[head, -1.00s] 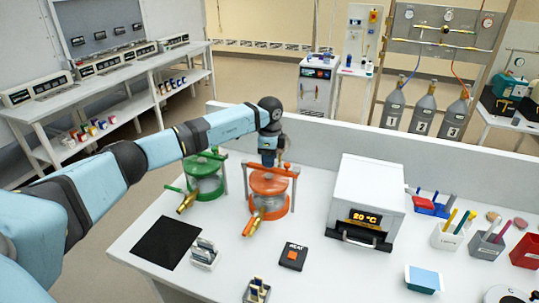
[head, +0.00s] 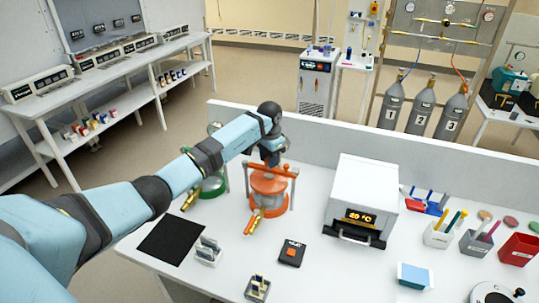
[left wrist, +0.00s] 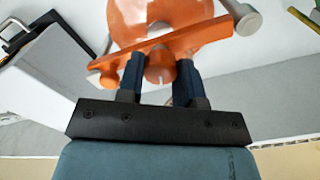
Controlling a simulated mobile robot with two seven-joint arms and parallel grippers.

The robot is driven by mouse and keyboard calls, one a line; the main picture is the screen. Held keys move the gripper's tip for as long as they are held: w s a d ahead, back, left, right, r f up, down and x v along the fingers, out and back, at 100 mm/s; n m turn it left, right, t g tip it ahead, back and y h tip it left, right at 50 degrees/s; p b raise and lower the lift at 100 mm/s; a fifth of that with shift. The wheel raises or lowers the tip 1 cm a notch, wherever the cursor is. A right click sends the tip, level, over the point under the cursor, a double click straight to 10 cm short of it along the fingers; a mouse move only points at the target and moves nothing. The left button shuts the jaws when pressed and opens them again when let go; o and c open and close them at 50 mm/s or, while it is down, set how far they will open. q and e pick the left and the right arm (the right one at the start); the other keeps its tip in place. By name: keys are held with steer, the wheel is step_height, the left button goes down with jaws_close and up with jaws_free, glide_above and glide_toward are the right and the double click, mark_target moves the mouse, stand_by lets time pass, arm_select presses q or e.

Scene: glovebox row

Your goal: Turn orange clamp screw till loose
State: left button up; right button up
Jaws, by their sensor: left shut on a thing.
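The orange clamped vessel (head: 268,189) stands on the white bench in the head view, with an orange crossbar (head: 282,170) over its top. In the left wrist view the crossbar (left wrist: 195,38) runs across at a tilt, with the round orange clamp screw (left wrist: 160,66) in front of it. My left gripper (left wrist: 160,72) is shut on the clamp screw, one dark finger on each side. In the head view my left gripper (head: 271,160) is above the vessel's middle, and my arm hides part of the screw. My right gripper does not show.
A green vessel (head: 211,187) stands just left, partly behind my arm. A white oven (head: 367,195) reading 20 °C is to the right. A black mat (head: 172,241), a small rack (head: 208,251) and a black pad with an orange square (head: 291,252) lie in front.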

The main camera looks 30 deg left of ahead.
arm_select(q)
steer(key=shift+r+n, duration=0.1)
steer(key=shift+n, duration=0.8)
steer(key=shift+w, duration=0.1)
steer(key=o, duration=0.9)
steer(key=shift+o, duration=0.2)
